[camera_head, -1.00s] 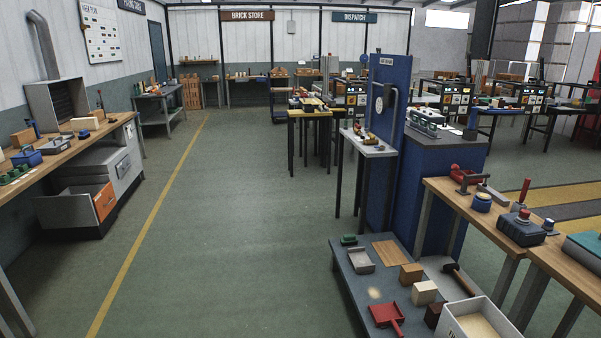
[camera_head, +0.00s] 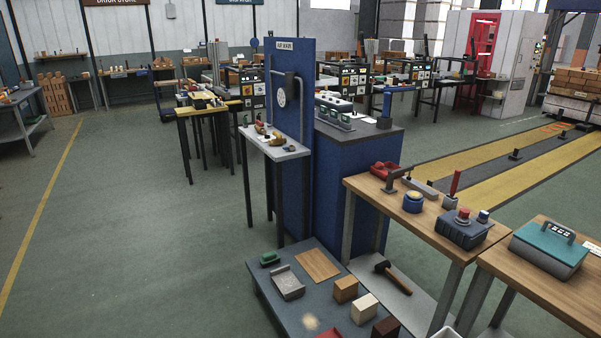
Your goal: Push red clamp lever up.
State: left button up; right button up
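A lever with a red handle (camera_head: 455,183) stands nearly upright on a small grey base (camera_head: 450,202) on the wooden bench (camera_head: 362,186) at right. Left of it, a red block-like device (camera_head: 382,169) with a grey bent arm (camera_head: 397,178) sits at the bench's back left. I cannot tell for sure which of these is the clamp lever. Neither of my grippers is in view, and nothing touches these things.
A blue-and-yellow button (camera_head: 413,202) and a dark box with a red button (camera_head: 464,228) share the bench. A low grey platform (camera_head: 270,286) with blocks stands in front. A blue cabinet (camera_head: 350,175) stands behind. Open floor (camera_head: 130,230) lies at left.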

aim_at(378, 165)
jog(key=i+z, duration=0.4)
jog(key=z, duration=0.15)
jog(key=j+z, duration=0.1)
jog(key=z, duration=0.3)
jog(key=i+j+z, duration=0.1)
jog(key=z, duration=0.3)
jog(key=j+z, duration=0.1)
jog(key=z, duration=0.3)
jog(key=j+z, duration=0.35)
jog(key=j, duration=0.4)
jog(key=j+z, duration=0.4)
jog(key=j, duration=0.45)
jog(key=k+j+z, duration=0.1)
jog(key=j+z, duration=0.25)
jog(key=j, duration=0.4)
jog(key=k+j, duration=0.1)
jog(key=j, duration=0.4)
jog(key=k+j, duration=0.1)
jog(key=j, duration=0.35)
jog(key=k+j, duration=0.1)
jog(key=j, duration=0.4)
jog(key=k+j, duration=0.1)
jog(key=j, duration=0.35)
jog(key=z, duration=0.05)
